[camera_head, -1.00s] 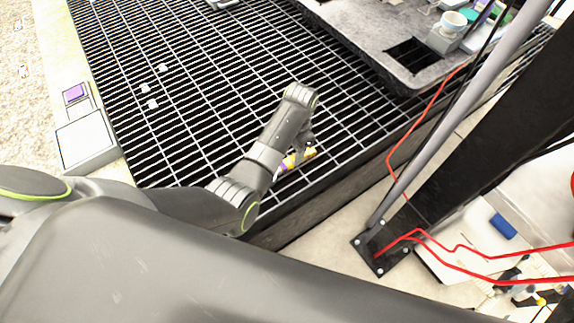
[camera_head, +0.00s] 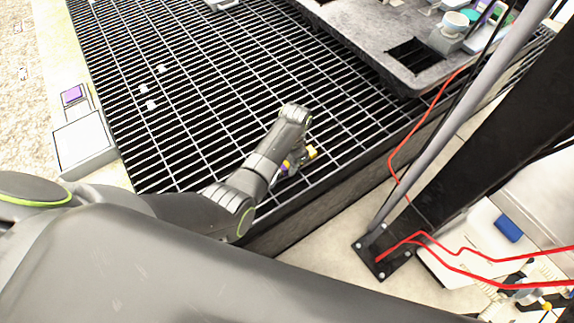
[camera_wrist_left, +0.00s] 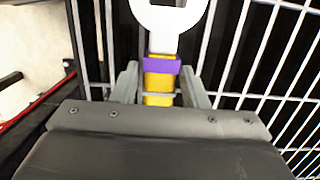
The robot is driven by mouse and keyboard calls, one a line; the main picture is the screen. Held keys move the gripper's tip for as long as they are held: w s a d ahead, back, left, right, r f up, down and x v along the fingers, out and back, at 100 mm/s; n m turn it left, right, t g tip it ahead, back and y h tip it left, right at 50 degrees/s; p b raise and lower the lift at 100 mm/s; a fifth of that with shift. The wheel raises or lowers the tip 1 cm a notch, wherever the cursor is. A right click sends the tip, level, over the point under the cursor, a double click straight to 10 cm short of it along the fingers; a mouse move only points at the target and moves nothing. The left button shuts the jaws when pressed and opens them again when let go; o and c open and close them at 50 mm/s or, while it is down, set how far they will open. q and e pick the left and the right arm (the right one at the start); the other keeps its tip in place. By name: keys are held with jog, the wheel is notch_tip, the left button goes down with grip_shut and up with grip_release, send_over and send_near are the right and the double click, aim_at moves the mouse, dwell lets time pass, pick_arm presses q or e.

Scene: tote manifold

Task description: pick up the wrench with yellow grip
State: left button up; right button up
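The wrench with yellow grip (camera_head: 312,153) lies on the black grating near its front edge. My left gripper (camera_head: 297,162) is down at it and hides the middle of its handle. In the left wrist view, the yellow grip (camera_wrist_left: 159,82) with its purple band runs between the two fingers of my left gripper (camera_wrist_left: 161,88). The fingers stand on either side of the grip, with narrow gaps apparently left. The pale ring-shaped head of the wrench points away from the palm and is cut off at the top. My right gripper is not in view.
The grating (camera_head: 190,100) is mostly open behind the gripper, with a few small white pieces (camera_head: 151,104) at left. A grey tray (camera_head: 370,40) stands at the back right. A dark post (camera_head: 470,160) and red cables (camera_head: 450,250) are at the right.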

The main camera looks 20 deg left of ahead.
pick_arm(q)
jog(key=c, duration=0.8)
jog(key=shift+r, duration=0.1)
